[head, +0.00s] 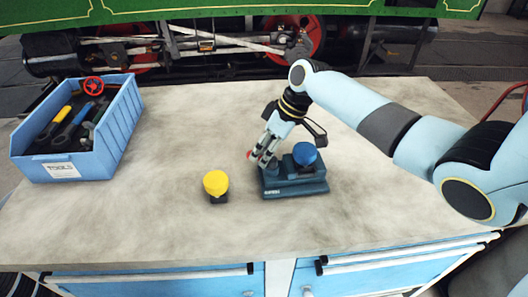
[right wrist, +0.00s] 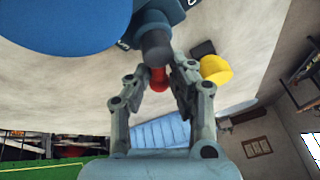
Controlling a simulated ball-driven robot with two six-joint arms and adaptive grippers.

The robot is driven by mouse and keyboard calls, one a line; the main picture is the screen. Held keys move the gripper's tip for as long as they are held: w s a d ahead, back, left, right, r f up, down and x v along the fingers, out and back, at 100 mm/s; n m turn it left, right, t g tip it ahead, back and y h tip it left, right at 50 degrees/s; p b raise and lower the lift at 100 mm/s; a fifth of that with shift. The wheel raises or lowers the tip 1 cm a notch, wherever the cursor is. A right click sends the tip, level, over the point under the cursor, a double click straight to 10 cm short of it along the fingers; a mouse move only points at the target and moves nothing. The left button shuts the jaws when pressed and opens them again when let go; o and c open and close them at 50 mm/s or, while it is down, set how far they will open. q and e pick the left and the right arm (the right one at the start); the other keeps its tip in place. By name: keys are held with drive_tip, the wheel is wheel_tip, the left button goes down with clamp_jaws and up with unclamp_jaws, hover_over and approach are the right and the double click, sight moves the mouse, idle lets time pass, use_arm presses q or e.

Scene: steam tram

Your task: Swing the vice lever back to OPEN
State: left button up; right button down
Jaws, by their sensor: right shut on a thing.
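The vice (head: 295,190) is a dark teal block on the workbench, with a round blue part (head: 304,153) on top. Its lever has a red knob (head: 249,154) that sticks out at the left of the vice. My right gripper (head: 263,160) reaches down from above and is shut on the lever. In the right wrist view the red knob (right wrist: 158,80) sits between the two fingers, below a dark rod (right wrist: 156,45). The fingers hide part of the lever, and the OPEN mark cannot be made out. My left gripper is not in view.
A yellow-topped black piece (head: 215,186) stands left of the vice on the workbench (head: 180,215). A blue tool bin (head: 120,125) with several tools is at the far left. A green locomotive with red wheels is behind. The bench between bin and vice is mostly clear.

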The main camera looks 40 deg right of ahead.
drive_tip(key=n, duration=0.1)
drive_tip(key=n+g+b, duration=0.1)
drive_tip(key=n, duration=0.1)
drive_tip(key=n+g, duration=0.1)
drive_tip(key=n, duration=0.1)
drive_tip(key=shift+s+a+y+b, duration=0.1)
drive_tip(key=shift+a+y+b, duration=0.2)
drive_tip(key=shift+y+b, duration=0.1)
drive_tip(key=n, duration=0.2)
drive_tip(key=n+g+b, duration=0.1)
drive_tip(key=shift+s+a+n+g, duration=0.2)
drive_tip(key=shift+s+n+g, duration=0.1)
drive_tip(key=shift+n, duration=0.1)
drive_tip(key=n, duration=0.1)
drive_tip(key=n+g+b, duration=0.1)
drive_tip(key=n, duration=0.1)
drive_tip(key=shift+s+a+r+h, duration=0.1)
drive_tip(key=shift+s+h, duration=0.2)
drive_tip(key=shift+s+n+g+h, duration=0.15)
drive_tip(key=shift+n+g, duration=0.25)
drive_tip(key=shift+n, duration=0.45)
drive_tip(key=shift+s+n+g+h, duration=0.15)
drive_tip(key=shift+n+g, duration=0.25)
drive_tip(key=shift+n, duration=0.45)
drive_tip(key=shift+r, duration=0.1)
drive_tip(key=c, duration=1.3)
unclamp_jaws()
drive_tip(key=shift+o, duration=0.2)
drive_tip(key=shift+s, duration=0.1)
